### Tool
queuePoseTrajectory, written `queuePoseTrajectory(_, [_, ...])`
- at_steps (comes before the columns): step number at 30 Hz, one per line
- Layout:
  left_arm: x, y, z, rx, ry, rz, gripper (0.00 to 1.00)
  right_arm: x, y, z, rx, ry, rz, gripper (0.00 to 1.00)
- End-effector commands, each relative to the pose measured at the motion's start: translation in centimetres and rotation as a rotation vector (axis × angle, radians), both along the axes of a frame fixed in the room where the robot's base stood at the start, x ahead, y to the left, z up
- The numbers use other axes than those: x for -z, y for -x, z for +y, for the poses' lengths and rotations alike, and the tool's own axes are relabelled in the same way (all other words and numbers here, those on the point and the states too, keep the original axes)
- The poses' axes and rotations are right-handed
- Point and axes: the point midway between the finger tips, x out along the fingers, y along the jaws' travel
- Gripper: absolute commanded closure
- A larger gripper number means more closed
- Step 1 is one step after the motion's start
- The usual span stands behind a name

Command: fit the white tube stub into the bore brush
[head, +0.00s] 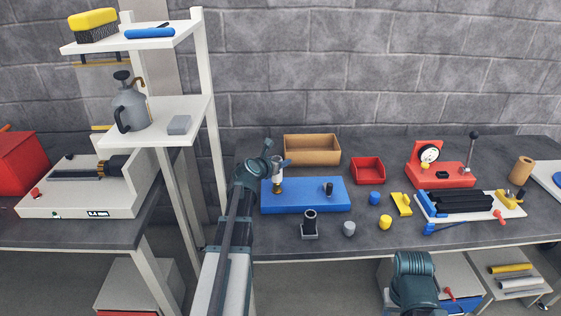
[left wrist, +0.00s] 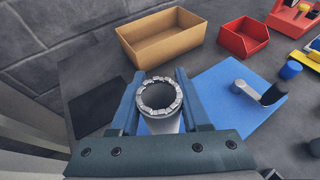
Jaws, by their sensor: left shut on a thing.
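My left gripper (head: 277,167) is shut on the white tube stub (head: 277,177), which stands upright between the fingers above the left end of a blue block (head: 325,194). A brass-coloured piece (head: 278,187) shows just under the stub; I cannot tell whether they touch. In the left wrist view the stub's open top (left wrist: 160,95) has a notched, silvery rim between the two fingers (left wrist: 158,100). What looks like the bore brush (head: 116,166), dark with a copper-coloured part, lies level on the white machine at far left, well away from the stub. My right gripper's fingers are not seen.
A white shelf rack (head: 205,110) stands between the machine's bench and my left arm. A tan box (head: 312,148), a red bin (head: 367,170), a black holder (head: 310,225) and small coloured parts surround the blue block. A red gauge stand (head: 440,174) is further right.

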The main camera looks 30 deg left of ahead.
Motion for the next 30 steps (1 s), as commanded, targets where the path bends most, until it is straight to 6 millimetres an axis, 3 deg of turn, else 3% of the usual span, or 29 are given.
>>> queuePoseTrajectory(30, [2.5, 0.0, 0.0, 0.0, 0.0, -0.001, 1.0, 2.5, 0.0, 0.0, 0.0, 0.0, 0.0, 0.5])
